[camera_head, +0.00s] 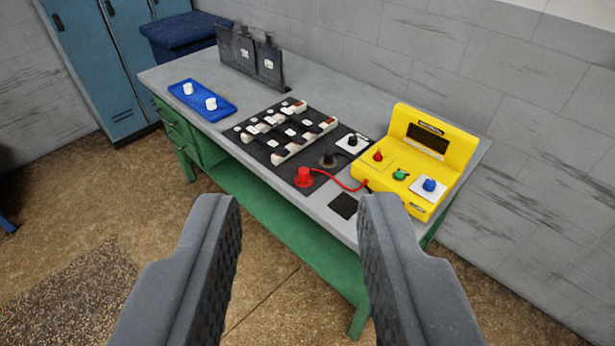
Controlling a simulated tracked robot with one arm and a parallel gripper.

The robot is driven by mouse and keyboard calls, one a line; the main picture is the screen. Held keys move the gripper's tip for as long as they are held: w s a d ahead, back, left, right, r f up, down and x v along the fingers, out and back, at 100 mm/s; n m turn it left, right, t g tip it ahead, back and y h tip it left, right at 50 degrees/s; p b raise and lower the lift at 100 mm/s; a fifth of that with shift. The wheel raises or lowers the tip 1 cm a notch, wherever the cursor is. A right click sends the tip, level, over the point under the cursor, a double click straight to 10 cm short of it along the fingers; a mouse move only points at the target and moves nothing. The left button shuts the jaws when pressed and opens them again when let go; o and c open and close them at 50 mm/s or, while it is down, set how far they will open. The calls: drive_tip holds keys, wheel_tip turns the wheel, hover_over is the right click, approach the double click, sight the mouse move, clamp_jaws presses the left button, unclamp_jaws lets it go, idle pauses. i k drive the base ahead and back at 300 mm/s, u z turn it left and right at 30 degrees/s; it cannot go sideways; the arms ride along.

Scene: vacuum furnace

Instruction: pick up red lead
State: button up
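The red lead (304,177) has a red plug end that stands near the front edge of the workbench, on the corner of a black panel. Its thin red cable (345,184) runs right to a yellow meter box (437,150). My gripper (300,222) is open and empty. Its two grey fingers are wide apart in the foreground, in front of the bench, and the red plug shows between and beyond them. Nothing hides the plug.
The grey bench top (185,77) also holds a black panel (262,146) with white switch blocks, a black lead end (328,157), a blue tray (222,107) with two white pieces, and dark boxes (250,57). A wall stands behind; the floor in front is clear.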

sight(304, 178)
drive_tip(key=z, duration=0.05)
drive_tip(key=i, duration=1)
drive_tip(key=z, duration=1.15)
drive_tip(key=k, duration=0.85)
drive_tip(key=u, duration=1)
drive_tip(key=i, duration=0.25)
